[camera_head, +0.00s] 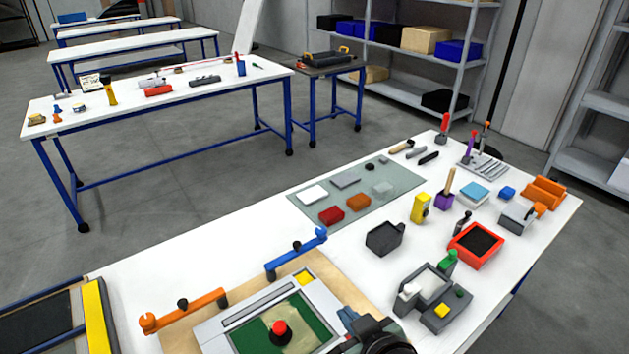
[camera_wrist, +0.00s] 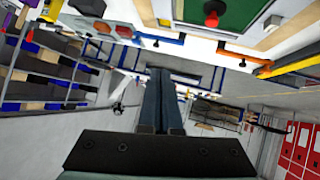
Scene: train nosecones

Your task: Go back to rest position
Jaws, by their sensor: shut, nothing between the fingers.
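My gripper (camera_wrist: 160,74) shows in the wrist view with its two dark fingers together and nothing between them. The wrist view looks out across the room and appears upside down, with the workbench at its top edge. In the head view a dark part of my arm shows at the bottom edge, over the front of the white workbench (camera_head: 175,262). The fingertips cannot be made out there. A grey panel with a green face and a red knob (camera_head: 280,330) stands just left of that arm part; the knob also shows in the wrist view (camera_wrist: 211,20).
A grey bin (camera_head: 384,238), a red tray (camera_head: 475,245) and a grey fixture (camera_head: 433,297) stand to the right. A grey-green mat (camera_head: 345,207) holds several blocks.

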